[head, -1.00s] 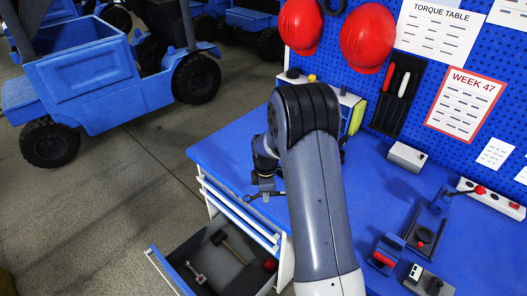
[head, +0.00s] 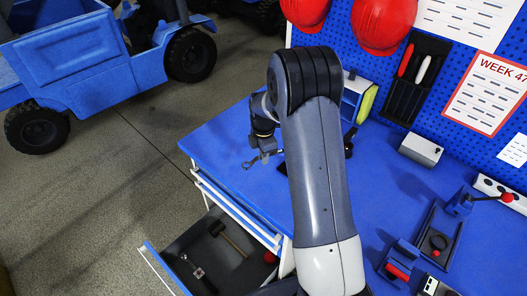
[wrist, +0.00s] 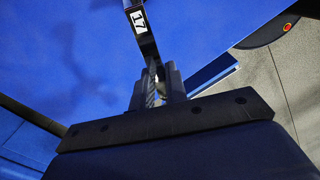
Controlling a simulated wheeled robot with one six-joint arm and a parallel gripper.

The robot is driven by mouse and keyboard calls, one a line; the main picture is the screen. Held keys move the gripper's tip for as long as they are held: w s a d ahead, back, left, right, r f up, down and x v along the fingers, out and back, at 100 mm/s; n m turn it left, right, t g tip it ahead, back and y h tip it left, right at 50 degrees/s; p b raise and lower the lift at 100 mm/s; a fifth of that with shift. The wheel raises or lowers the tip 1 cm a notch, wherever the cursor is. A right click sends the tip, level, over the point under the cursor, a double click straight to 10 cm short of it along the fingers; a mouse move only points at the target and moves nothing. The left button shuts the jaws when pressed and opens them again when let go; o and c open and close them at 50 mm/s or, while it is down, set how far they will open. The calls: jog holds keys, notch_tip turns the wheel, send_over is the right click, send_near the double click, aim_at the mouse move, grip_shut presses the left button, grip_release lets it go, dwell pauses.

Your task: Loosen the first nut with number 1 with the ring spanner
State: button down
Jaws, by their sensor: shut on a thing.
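My gripper (wrist: 157,84) is shut on a dark spanner (wrist: 146,40) with a white tag that appears to read 17. The spanner's shaft runs up out of the top of the wrist view, so its far end is hidden there. In the head view my gripper (head: 263,145) is over the left part of the blue bench. A small ring-like spanner end (head: 247,165) sticks out to its left. My arm covers part of the bench. I cannot make out a nut with number 1 in either view.
An open drawer (head: 160,262) below the bench's left side holds a hammer (head: 229,238) and another spanner (head: 196,270). Dark fixtures (head: 440,241) and a grey box (head: 421,149) stand on the bench at right. The left part of the bench top (head: 215,143) is clear.

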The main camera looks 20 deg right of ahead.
jog(key=shift+f+b, duration=0.5)
jog(key=shift+f, duration=0.85)
jog(key=shift+f+b, duration=1.55)
jog(key=shift+f, duration=0.1)
dwell(0.4)
jog(key=shift+s, duration=0.1)
dwell(0.4)
jog(key=shift+s+d+n+b, duration=0.25)
jog(key=shift+s+n, duration=0.4)
jog(key=shift+n, duration=0.05)
jog(key=shift+s+d+n+b, duration=0.2)
jog(key=shift+s+n+b, duration=0.05)
jog(key=shift+s+n, duration=0.4)
jog(key=s+n, duration=0.1)
jog(key=s+d+n, duration=0.1)
jog(key=n, duration=0.1)
jog(key=shift+s+d+b, duration=0.15)
jog(key=shift+b, duration=0.2)
jog(key=shift+s+d+n, duration=0.3)
jog(key=shift+s+n, duration=0.05)
jog(key=shift+n, duration=0.2)
jog(key=shift+d, duration=0.1)
